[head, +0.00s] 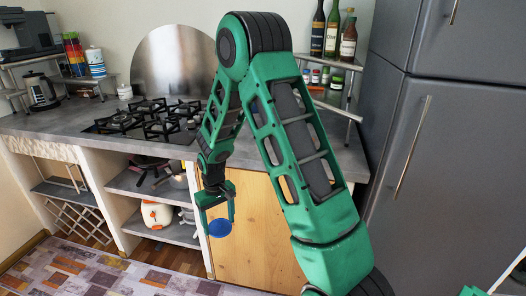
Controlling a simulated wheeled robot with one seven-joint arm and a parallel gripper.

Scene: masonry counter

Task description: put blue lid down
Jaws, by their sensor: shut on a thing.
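The blue lid (220,228) is a small round disc, held between the fingers of my gripper (217,213). My gripper is shut on it and points downward. The lid hangs in the air in front of the wooden cabinet door, below the level of the countertop. The exact contact of the fingertips on the lid is too small to tell.
The grey counter (58,123) carries a gas hob (150,118) and a coffee pot (42,91). Bottles (333,33) and jars stand on a rack at the right. A grey fridge (445,150) stands at the right. A patchwork rug (70,268) covers the floor.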

